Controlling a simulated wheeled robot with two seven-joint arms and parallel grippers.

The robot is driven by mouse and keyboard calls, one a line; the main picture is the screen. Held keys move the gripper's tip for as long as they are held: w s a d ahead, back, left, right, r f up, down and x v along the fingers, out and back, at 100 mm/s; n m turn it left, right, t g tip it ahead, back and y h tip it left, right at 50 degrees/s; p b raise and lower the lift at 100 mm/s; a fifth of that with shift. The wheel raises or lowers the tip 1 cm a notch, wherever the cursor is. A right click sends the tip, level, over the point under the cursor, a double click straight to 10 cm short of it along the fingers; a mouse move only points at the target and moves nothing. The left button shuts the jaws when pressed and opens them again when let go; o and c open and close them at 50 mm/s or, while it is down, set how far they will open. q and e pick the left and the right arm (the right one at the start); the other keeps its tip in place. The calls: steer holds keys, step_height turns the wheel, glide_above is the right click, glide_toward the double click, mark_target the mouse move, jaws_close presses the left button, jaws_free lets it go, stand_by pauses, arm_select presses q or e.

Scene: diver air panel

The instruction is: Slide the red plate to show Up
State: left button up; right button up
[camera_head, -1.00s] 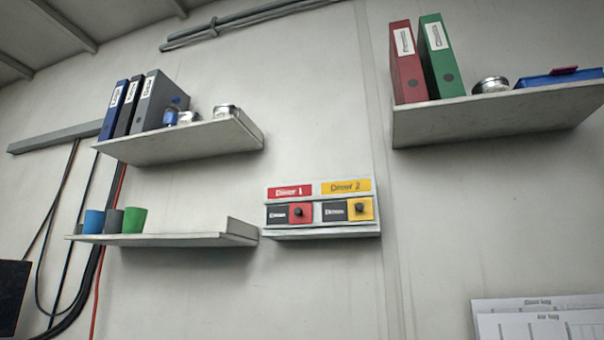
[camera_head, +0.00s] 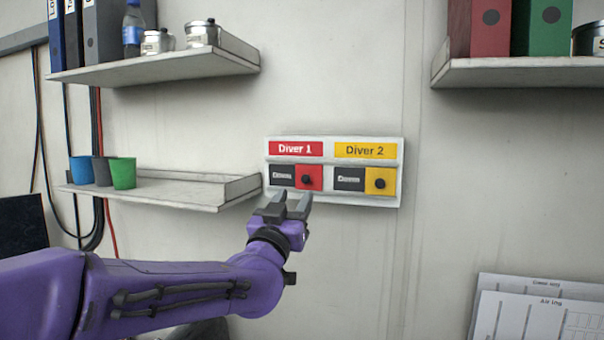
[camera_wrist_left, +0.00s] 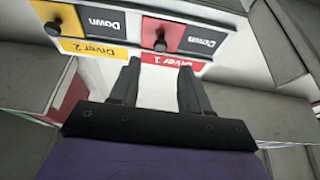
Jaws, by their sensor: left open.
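The red plate (camera_head: 314,174) with a black knob sits at the right end of its slot under the red Diver 1 label (camera_head: 295,149). The dark field (camera_head: 282,177) left of it shows; the wrist view reads "Down" there. The red plate (camera_wrist_left: 153,23) is upside down in the left wrist view. My left gripper (camera_head: 290,203) is open and empty, just below and in front of the plate in the head view. Its fingertips (camera_wrist_left: 160,66) point towards the panel, apart from the knob. My right gripper is not in view.
The yellow plate (camera_head: 388,181) under the Diver 2 label (camera_head: 365,151) sits right of the red one, also with "Down" showing. A shelf with cups (camera_head: 205,193) ends close to the panel's left side. Upper shelves hold binders.

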mark_target(305, 179)
arm_select(q)
steer(key=p+x, duration=0.2)
steer(key=x, duration=0.4)
steer(key=shift+w+d, duration=0.1)
steer(key=shift+w, duration=0.1)
jaws_close()
